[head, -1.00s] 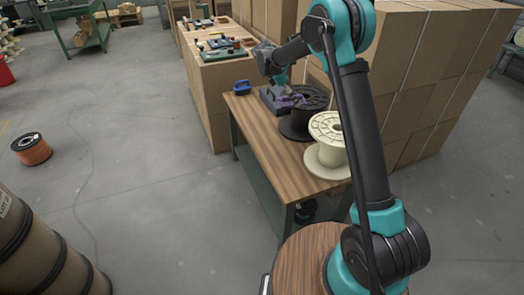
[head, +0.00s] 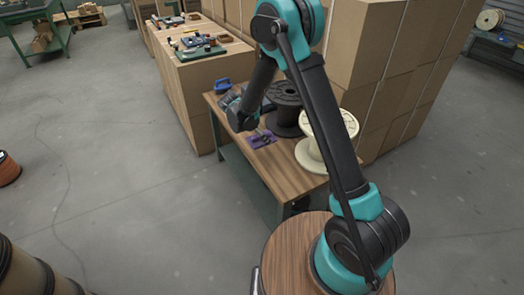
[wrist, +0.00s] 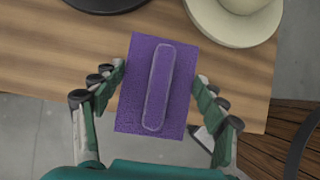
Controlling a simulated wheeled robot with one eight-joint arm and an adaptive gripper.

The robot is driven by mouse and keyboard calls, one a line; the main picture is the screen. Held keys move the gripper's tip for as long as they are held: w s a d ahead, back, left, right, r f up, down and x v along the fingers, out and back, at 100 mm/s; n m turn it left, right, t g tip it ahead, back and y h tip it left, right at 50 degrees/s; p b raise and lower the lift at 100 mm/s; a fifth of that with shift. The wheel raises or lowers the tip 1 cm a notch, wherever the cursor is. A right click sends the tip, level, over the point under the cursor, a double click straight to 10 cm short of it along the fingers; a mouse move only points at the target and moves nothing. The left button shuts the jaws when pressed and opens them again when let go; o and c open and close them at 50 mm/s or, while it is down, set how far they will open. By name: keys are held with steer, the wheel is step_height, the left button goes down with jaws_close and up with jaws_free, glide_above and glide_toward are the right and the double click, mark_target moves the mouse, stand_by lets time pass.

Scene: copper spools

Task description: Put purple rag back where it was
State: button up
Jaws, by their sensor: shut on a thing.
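The purple rag (wrist: 160,85) is a flat rectangle with a raised strip along its middle, and it lies between the fingers of my gripper (wrist: 157,110) in the wrist view.
A black spool (head: 286,118) and a cream spool (head: 311,151) stand on the table, right of the rag. A blue item (head: 222,85) and a partly hidden grey block (head: 229,99) sit at the table's far end. Stacked cardboard boxes (head: 360,60) stand behind.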

mark_target(266, 153)
steer(key=shift+f, duration=4.35)
steer(key=shift+f, duration=0.15)
steer(key=o, duration=1.2)
